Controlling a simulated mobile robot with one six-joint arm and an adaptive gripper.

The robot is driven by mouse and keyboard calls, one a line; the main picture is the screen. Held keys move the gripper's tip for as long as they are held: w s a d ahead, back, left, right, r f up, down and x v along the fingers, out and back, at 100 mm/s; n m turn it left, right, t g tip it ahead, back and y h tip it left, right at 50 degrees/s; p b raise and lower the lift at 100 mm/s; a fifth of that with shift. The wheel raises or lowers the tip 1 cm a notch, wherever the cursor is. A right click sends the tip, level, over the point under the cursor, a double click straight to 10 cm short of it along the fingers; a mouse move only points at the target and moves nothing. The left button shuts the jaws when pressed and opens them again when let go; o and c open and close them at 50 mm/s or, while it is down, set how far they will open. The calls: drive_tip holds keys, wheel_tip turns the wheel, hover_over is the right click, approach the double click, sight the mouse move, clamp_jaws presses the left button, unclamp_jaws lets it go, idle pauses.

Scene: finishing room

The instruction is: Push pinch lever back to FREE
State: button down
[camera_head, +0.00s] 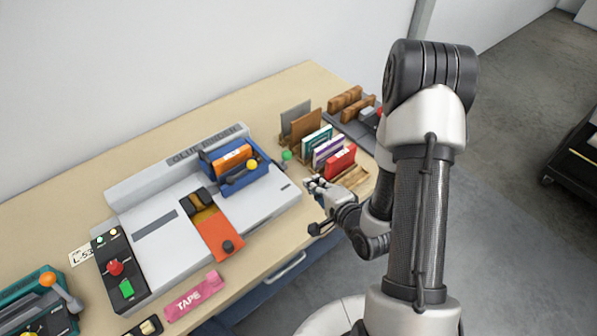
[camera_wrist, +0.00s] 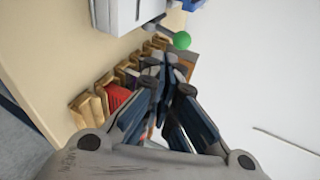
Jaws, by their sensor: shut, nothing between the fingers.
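A lever with a green ball knob (camera_head: 286,155) sticks out at the right end of the grey glue binder (camera_head: 150,205). I take it for the pinch lever; no FREE mark is readable. In the wrist view the green knob (camera_wrist: 182,40) is on a short grey shaft, just beyond my fingertips. My gripper (camera_head: 313,184) is shut and empty, near the binder's right end and in front of the lever. In the wrist view its fingertips (camera_wrist: 160,62) are together, close to the shaft; I cannot tell whether they touch it.
A rack of upright books (camera_head: 328,150) stands right of the lever, close to my gripper. The blue clamp (camera_head: 240,178) with a yellow knob sits on the binder. A control box (camera_head: 118,265), a pink TAPE piece (camera_head: 192,296) and a teal machine (camera_head: 40,305) are at left.

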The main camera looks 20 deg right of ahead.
drive_tip(key=b, duration=0.4)
approach(284, 161)
drive_tip(key=w+d, duration=0.1)
drive_tip(key=w, duration=0.3)
drive_tip(key=shift+d+f, duration=0.15)
drive_tip(key=shift+w+r+g+p, duration=0.2)
drive_tip(key=shift+r+g+p, duration=0.15)
drive_tip(key=shift+p, duration=0.55)
